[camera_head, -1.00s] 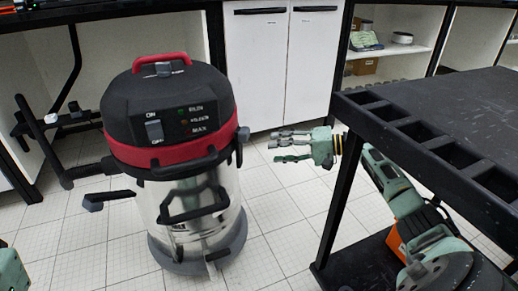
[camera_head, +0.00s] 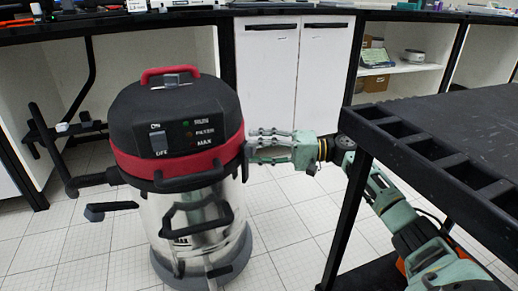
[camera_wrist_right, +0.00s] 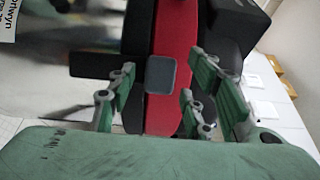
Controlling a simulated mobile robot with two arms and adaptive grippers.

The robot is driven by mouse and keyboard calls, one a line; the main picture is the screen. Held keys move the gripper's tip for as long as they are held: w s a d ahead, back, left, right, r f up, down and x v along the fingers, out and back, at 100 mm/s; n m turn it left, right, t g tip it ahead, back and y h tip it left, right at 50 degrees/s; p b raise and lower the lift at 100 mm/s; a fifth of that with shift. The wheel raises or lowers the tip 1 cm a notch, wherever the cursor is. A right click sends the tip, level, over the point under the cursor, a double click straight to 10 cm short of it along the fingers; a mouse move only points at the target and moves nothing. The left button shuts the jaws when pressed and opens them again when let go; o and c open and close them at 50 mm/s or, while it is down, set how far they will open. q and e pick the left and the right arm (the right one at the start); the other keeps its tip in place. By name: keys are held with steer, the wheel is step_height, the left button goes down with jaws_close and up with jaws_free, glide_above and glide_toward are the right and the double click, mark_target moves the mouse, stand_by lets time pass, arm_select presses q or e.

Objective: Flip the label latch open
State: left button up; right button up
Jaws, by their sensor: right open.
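A vacuum-like machine has a black and red lid (camera_head: 176,120) on a shiny metal drum (camera_head: 165,238). A dark latch (camera_head: 245,168) sits on the lid's right side; its squarish grey end (camera_wrist_right: 161,76) shows in the wrist view against the red band. I cannot tell whether it is the label latch. Part of a white label (camera_wrist_right: 8,22) shows in the wrist view. My right gripper (camera_head: 256,146) is open, its fingers at the lid's right side. In the wrist view the fingers lie either side of the grey end; contact is unclear. My left gripper is out of view.
A black cart (camera_head: 440,140) stands at the right, my right arm passing beside its leg. White cabinets (camera_head: 268,75) stand behind. Tiled floor (camera_head: 285,225) is open between machine and cart.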

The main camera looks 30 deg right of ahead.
jaws_close()
stand_by(0.4)
steer(key=shift+f, duration=0.1)
